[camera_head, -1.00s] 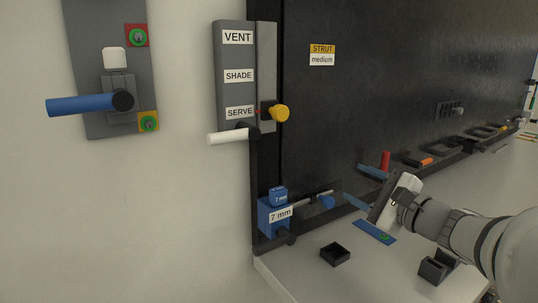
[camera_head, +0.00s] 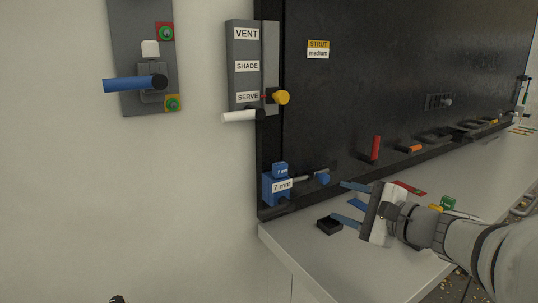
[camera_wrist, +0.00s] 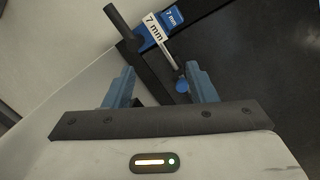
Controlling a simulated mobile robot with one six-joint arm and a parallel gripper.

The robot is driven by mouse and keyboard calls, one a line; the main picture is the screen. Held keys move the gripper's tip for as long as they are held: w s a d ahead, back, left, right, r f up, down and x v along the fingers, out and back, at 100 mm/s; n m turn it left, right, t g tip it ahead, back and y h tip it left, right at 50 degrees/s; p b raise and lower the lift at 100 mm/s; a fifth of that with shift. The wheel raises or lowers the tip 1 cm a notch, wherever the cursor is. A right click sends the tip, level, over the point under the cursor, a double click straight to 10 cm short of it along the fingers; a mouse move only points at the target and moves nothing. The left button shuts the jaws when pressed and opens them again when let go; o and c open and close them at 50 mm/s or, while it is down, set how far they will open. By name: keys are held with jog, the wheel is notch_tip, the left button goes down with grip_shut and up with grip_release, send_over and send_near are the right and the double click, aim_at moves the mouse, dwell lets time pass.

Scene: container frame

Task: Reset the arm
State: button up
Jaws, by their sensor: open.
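My gripper (camera_head: 350,203) is at the lower right of the head view, above the pale worktop (camera_head: 290,240). Its two blue fingers point left and stand apart with nothing between them. In the wrist view my gripper (camera_wrist: 160,88) also shows open and empty. Beyond its fingertips is the blue block labelled 7 mm (camera_head: 275,187), at the foot of the dark panel. The block also shows at the top of the wrist view (camera_wrist: 153,28).
The dark panel (camera_head: 370,90) rises behind. A grey VENT/SHADE/SERVE plate (camera_head: 242,82) with a white lever (camera_head: 240,116) and a blue-handled switch (camera_head: 133,84) are at left. The worktop's front left is clear.

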jog(key=s+a+f+n+g+h+b, duration=0.3)
jog(key=s+f+n+g, duration=0.3)
jog(key=f, duration=0.4)
jog(key=s+a+f+n+g+h+b, duration=0.25)
jog(key=s+f+n+g, duration=0.2)
jog(key=s+f, duration=0.55)
jog(key=s+d+f+n+h+b, duration=0.2)
jog(key=d+f+n+h+b, duration=0.1)
jog(key=d+f+n+h, duration=0.1)
jog(key=shift+s+d+f+n, duration=0.2)
jog(key=shift+d+f+n, duration=0.1)
jog(key=shift+f+n, duration=0.6)
jog(key=shift+t+h, duration=0.25)
